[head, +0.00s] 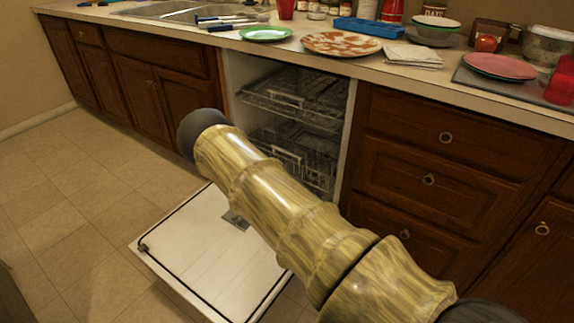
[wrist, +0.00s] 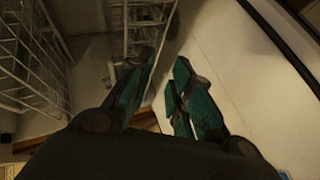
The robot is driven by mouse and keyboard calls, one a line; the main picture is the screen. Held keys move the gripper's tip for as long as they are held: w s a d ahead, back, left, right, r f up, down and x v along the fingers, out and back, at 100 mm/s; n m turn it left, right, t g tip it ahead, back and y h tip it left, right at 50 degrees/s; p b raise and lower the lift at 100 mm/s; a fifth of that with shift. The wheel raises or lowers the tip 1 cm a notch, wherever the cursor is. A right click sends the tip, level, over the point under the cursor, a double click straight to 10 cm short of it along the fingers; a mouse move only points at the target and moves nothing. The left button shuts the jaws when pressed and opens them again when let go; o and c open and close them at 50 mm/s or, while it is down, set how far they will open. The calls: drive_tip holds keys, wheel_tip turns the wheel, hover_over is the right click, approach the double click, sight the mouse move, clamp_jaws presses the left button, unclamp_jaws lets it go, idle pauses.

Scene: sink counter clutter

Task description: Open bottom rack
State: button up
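The dishwasher is open, its white door (head: 205,255) lowered flat over the floor. The bottom rack (head: 300,160), a wire rack with a light handle at its front, sits inside the dishwasher below the upper rack (head: 290,98). My arm crosses in front of the door and covers part of the opening; my gripper is hidden in the head view. In the wrist view my gripper (wrist: 166,62) has its two teal fingers apart, with nothing seen between them. Wire racking (wrist: 142,25) lies just beyond the left fingertip, and the door (wrist: 225,65) fills the right side.
More wire racking (wrist: 30,55) stands left of the fingers in the wrist view. Drawers (head: 440,140) flank the dishwasher on the right and cabinets (head: 150,95) on the left. The counter above holds plates and clutter. The tiled floor (head: 60,220) at left is clear.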

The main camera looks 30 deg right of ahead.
drive_tip(key=w+d+n+t+b, duration=0.25)
drive_tip(key=w+b, duration=0.25)
drive_tip(key=w, duration=0.4)
drive_tip(key=n+t+b, duration=0.3)
drive_tip(key=b, duration=0.2)
approach(287, 153)
drive_tip(key=b+x, duration=0.3)
drive_tip(key=x, duration=0.7)
drive_tip(key=shift+w+d+f, duration=0.1)
drive_tip(key=shift+w, duration=0.15)
clamp_jaws()
